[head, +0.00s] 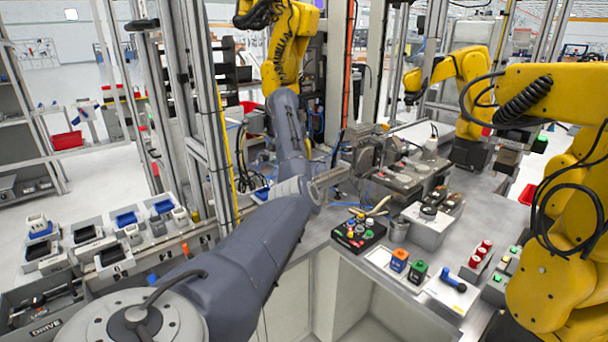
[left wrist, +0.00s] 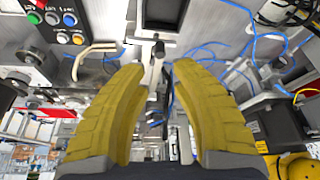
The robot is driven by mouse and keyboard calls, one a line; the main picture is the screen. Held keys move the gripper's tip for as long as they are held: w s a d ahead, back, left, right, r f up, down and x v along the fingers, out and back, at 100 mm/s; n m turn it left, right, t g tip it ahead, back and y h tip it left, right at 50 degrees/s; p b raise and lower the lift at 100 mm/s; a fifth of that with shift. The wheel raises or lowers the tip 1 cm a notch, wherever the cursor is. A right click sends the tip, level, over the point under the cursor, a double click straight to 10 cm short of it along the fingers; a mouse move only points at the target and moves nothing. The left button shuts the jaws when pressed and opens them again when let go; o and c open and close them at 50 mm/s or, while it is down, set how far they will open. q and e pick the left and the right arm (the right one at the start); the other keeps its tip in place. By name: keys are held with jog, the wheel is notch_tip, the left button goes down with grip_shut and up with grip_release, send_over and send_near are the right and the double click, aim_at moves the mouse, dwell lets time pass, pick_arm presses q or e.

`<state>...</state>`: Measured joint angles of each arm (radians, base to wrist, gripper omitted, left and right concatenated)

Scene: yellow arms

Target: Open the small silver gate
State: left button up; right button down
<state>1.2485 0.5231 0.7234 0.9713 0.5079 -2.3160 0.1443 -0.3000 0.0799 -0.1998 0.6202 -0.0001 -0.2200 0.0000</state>
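My left gripper (left wrist: 160,65) shows in the left wrist view with two curved yellow fingers spread apart. A thin silver bar with a dark knob-like end (left wrist: 158,48) appears between and beyond the fingertips. I cannot tell whether the fingers touch it. In the head view my grey left arm reaches to the middle of the bench, and its fingers cannot be made out there. A silver metal fixture (head: 366,152) stands just beyond the arm's end. I cannot tell surely which part is the small silver gate. My right gripper is in neither view.
A black button box (head: 358,234) sits on the bench by my arm and also shows in the left wrist view (left wrist: 62,20). Yellow robot arms (head: 555,190) stand at the right and back. Metal posts (head: 205,110) rise at left. Blue cables (left wrist: 210,50) lie near the fingers.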

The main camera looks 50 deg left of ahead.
pick_arm(q)
jog(key=x, duration=0.8)
jog(key=shift+f, duration=0.1)
jog(key=shift+w, duration=0.1)
grip_shut()
dwell(0.4)
